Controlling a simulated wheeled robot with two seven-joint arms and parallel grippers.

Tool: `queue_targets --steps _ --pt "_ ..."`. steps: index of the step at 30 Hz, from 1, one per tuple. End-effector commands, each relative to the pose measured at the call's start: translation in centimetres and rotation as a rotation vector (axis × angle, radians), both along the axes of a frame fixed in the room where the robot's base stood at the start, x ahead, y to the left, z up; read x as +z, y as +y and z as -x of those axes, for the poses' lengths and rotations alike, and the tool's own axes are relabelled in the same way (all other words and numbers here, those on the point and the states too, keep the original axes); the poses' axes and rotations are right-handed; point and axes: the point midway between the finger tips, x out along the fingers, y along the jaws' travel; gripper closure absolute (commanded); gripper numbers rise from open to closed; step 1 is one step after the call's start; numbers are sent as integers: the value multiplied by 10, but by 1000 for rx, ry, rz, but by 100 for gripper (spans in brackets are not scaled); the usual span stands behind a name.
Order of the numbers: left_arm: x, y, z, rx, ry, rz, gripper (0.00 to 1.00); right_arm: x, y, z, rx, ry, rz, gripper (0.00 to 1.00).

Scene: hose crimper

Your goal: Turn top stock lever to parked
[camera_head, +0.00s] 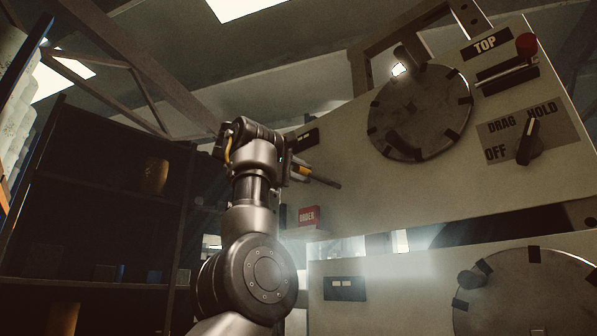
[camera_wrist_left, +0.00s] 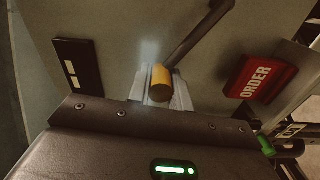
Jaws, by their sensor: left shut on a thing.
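A dark lever arm (camera_head: 325,182) with a yellow-orange grip sticks out from the left part of the upper pale panel (camera_head: 400,190). In the left wrist view, the arm (camera_wrist_left: 196,36) runs from the upper right down to the yellow-orange grip (camera_wrist_left: 161,82). My left gripper (camera_head: 296,169) is shut on this grip, with its pale fingers (camera_wrist_left: 160,98) around it. In the head view my own wrist hides part of the gripper and grip. No label naming the lever or a parked mark can be read. My right gripper is not in view.
The upper panel carries a large disc (camera_head: 421,113), a TOP sign (camera_head: 485,43), a red knob (camera_head: 526,44) and a DRAG/HOLD/OFF selector (camera_head: 529,142). Dark shelving (camera_head: 100,210) stands left.

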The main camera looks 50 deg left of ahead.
Motion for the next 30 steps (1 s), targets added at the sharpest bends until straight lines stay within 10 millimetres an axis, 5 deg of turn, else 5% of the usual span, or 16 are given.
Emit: queue_targets --steps 18,19,23,30 --pt "-7 1 -3 -6 9 -2 100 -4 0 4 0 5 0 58" --pt "-8 1 -3 -6 9 -2 78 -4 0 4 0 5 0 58" --pt "-7 1 -3 -5 8 -2 61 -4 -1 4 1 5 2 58" --pt "-5 1 -2 -4 5 -3 58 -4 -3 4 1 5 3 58"
